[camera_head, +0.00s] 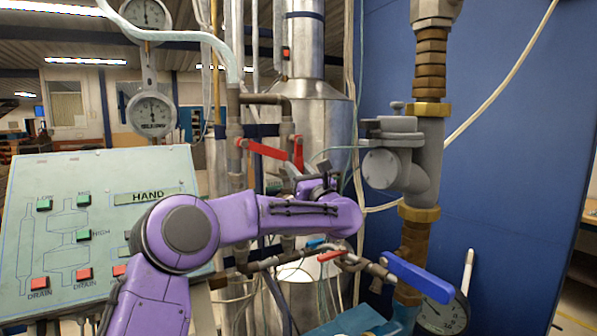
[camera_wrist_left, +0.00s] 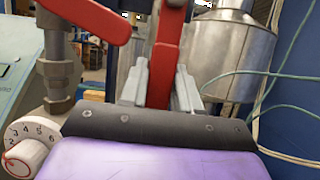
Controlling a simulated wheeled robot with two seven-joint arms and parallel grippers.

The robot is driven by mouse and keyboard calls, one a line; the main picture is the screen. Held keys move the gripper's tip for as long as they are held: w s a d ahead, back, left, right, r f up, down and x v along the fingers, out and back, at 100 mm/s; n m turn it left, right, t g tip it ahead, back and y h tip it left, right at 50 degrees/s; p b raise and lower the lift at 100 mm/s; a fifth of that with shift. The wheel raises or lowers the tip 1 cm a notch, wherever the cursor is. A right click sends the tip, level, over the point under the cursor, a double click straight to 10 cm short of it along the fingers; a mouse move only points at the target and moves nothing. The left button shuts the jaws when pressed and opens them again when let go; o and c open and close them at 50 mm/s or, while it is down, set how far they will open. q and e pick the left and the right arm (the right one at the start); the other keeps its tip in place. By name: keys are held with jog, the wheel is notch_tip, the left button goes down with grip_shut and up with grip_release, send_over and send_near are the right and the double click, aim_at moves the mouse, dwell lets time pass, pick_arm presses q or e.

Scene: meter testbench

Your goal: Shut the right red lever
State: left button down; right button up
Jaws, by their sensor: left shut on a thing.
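The right red lever (camera_head: 298,152) is on the pipes at the middle of the head view and points down towards my gripper. It also shows in the left wrist view (camera_wrist_left: 165,55), standing nearly upright between the fingers. My left gripper (camera_head: 298,174) is shut on it, with one grey finger on each side in the wrist view (camera_wrist_left: 159,90). In the head view the purple wrist hides part of the fingers. The left red lever (camera_head: 263,149) slants sideways just to the left, and it also shows in the wrist view (camera_wrist_left: 88,16). My right gripper is in neither view.
A control panel (camera_head: 150,175) stands at the left. Below my wrist are a small red handle (camera_head: 331,256) and a long blue lever (camera_head: 418,276). A grey valve body (camera_head: 393,160) is at the right. A metal tank (camera_head: 322,125) stands behind, and thin cables hang nearby.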

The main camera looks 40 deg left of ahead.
pick_arm(q)
jog(key=shift+w+f+n+b, duration=0.15)
jog(key=shift+f+n+b, duration=0.2)
jog(key=shift+b, duration=0.3)
jog(key=n+g+b, duration=0.1)
jog(key=w+n+g+b, duration=0.1)
jog(key=b, duration=0.1)
jog(key=shift+w+d+n, duration=0.1)
jog(key=shift+d+n, duration=0.15)
jog(key=shift+n, duration=0.1)
jog(key=shift+w+d+r+n+g+p, duration=0.15)
jog(key=shift+w+r+n+g, duration=0.3)
jog(key=shift+n, duration=0.65)
jog(key=shift+w+d+r+n+g+p, duration=0.2)
jog(key=shift+w+n+g, duration=0.35)
jog(key=shift+n, duration=0.55)
jog(key=shift+w+d+r+n+g+p, duration=0.1)
jog(key=shift+w+r+n+g, duration=0.35)
jog(key=shift+n, duration=0.65)
jog(key=c, duration=0.9)
grip_release()
jog(key=shift+f, duration=0.1)
